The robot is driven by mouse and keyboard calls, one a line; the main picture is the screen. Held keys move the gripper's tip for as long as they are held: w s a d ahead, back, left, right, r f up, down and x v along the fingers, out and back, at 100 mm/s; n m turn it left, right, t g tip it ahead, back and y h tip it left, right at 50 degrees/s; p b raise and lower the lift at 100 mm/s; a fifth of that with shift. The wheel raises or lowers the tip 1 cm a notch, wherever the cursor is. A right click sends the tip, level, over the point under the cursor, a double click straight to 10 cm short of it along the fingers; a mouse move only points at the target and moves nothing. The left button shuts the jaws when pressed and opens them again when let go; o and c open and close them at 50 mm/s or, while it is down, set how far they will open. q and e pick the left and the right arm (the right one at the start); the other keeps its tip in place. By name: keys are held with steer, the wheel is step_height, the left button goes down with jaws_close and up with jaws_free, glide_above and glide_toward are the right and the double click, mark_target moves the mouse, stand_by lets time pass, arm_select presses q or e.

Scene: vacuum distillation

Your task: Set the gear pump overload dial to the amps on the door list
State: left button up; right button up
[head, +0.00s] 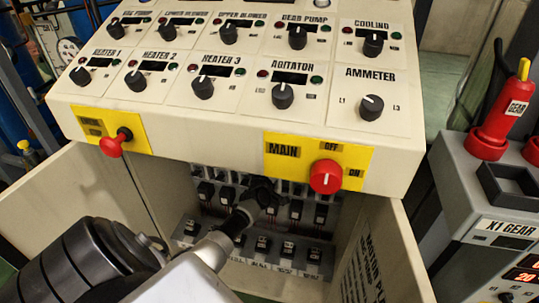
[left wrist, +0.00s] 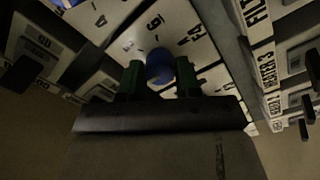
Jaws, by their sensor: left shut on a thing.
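My left gripper (head: 262,190) reaches into the open cabinet under the panel in the head view. In the left wrist view its two green fingertips (left wrist: 159,78) are shut on a blue dial (left wrist: 160,62), one on each side. A pale scale plate (left wrist: 185,25) with dark numbers and ticks surrounds the dial. The dial's pointer and exact setting cannot be read, and the gripper hides the dial in the head view. The door list (head: 368,270) is on the inner face of the right cabinet door, too oblique to read. My right gripper is not in view.
The sloped panel (head: 225,115) with several knobs overhangs the cabinet. A red main switch (head: 325,177) and a red button (head: 113,145) stick out of its front. Labelled relays (head: 264,245) line the cabinet's lower row. Open doors flank the arm on both sides.

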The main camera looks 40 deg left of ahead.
arm_select(q)
steer(key=o, duration=0.9)
steer(key=p+v, duration=0.1)
steer(key=v, duration=0.9)
steer(key=shift+s+d+f+p, duration=0.1)
steer(key=shift+s+d+p, duration=0.15)
steer(key=shift+s+p, duration=0.15)
